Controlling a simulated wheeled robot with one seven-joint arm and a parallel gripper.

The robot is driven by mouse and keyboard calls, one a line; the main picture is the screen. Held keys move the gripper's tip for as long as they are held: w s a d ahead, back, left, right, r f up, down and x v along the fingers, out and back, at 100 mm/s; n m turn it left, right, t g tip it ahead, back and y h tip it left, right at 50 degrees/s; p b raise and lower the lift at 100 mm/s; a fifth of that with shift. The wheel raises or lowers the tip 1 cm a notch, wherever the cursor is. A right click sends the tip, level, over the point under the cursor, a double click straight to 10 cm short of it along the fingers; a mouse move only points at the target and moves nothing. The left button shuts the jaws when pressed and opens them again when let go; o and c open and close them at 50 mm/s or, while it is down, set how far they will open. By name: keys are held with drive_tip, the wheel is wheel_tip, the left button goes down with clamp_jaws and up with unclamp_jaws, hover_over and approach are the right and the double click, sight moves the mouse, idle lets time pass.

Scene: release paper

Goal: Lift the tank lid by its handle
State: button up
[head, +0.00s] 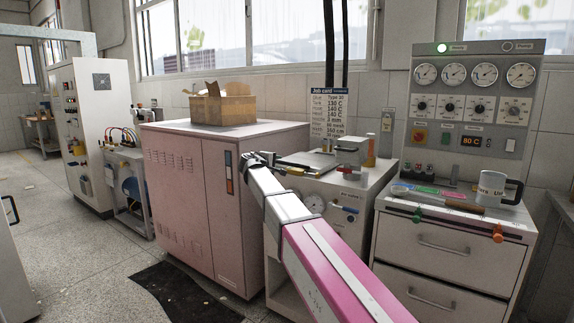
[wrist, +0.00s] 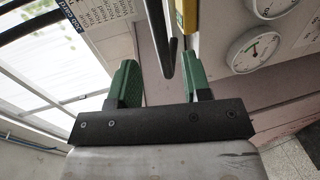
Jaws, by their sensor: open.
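The tank is the white unit (head: 340,193) with a round gauge on its front, right of the pink cabinet. Its metal lid (head: 308,160) is on top, partly hidden by my arm. In the wrist view a dark bar (wrist: 167,50), which looks like the lid's handle, lies between and beyond the green fingers of my gripper (wrist: 153,68). The fingers stand apart, with space visible on both sides of the bar. I cannot tell whether either finger touches it. In the head view my gripper is small and dark over the tank's left side.
The pink cabinet (head: 190,185) carries a cardboard box (head: 222,105). A control panel (head: 472,110) with gauges stands right, above a drawer bench with a mug (head: 491,187). A job card (head: 331,112) hangs behind the tank. A dark mat (head: 180,292) lies on the floor.

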sight(284, 163)
drive_tip(key=x, duration=0.8)
drive_tip(key=shift+w+d, duration=0.15)
clamp_jaws()
